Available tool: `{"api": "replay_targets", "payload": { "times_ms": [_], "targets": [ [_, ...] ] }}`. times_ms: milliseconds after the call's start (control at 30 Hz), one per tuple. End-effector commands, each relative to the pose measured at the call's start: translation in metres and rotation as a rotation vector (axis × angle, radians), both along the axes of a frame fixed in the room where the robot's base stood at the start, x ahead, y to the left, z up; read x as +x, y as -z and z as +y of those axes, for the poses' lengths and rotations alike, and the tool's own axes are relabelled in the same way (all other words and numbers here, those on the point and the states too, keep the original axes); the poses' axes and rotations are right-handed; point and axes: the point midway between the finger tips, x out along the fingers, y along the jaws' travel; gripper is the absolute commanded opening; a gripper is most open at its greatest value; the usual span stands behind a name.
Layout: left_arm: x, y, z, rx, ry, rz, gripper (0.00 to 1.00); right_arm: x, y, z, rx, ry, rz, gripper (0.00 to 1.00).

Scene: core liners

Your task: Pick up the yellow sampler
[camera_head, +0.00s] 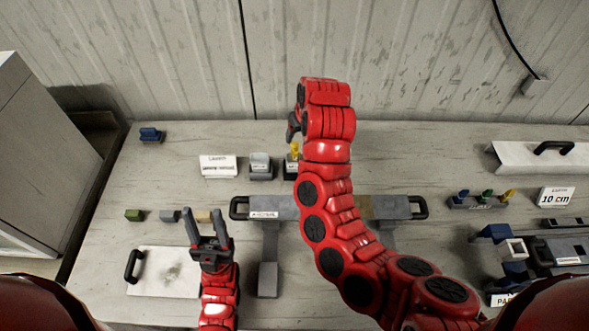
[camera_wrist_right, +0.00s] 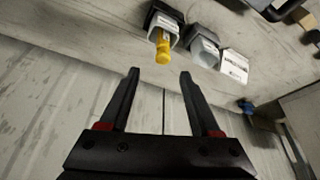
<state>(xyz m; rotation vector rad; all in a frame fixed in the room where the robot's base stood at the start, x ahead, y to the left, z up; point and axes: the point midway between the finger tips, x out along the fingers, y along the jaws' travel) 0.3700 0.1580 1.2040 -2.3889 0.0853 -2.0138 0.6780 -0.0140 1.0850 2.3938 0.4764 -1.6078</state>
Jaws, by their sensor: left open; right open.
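The yellow sampler (camera_wrist_right: 163,46) stands in a dark holder with a white label (camera_wrist_right: 165,21) in the right wrist view. In the head view only a small part of the yellow sampler (camera_head: 295,149) shows, beside my right arm, which hides the rest. My right gripper (camera_wrist_right: 157,72) is open and empty, with the yellow sampler beyond its fingertips and apart from them. In the head view the right gripper's fingers are mostly hidden behind its red arm. My left gripper (camera_head: 208,215) is open and empty above the front left of the table.
A grey holder (camera_head: 261,166) and a white label card (camera_head: 218,167) stand left of the sampler. A long grey device with black handles (camera_head: 397,207) lies mid-table. A rack with small coloured pieces (camera_head: 481,200) is at right. The wall is close behind the table.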

Motion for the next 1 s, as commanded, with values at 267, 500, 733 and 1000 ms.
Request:
{"api": "replay_targets", "payload": {
  "times_ms": [267,500,733,1000],
  "targets": [
    [0.000,0.000,0.000,0.000,0.000,-0.002,0.50,0.012,0.027,0.004,0.001,0.003,-0.003,0.64],
    [0.000,0.001,0.000,0.000,0.000,-0.002,0.50,0.015,0.046,0.008,0.000,0.002,0.003,0.64],
    [0.000,0.012,0.000,0.000,0.000,-0.002,0.50,0.025,0.075,0.014,-0.001,0.001,-0.005,0.64],
    [0.000,0.011,0.000,0.000,0.000,-0.002,0.50,0.026,0.077,0.015,0.001,0.002,-0.004,0.62]
  ]
}}
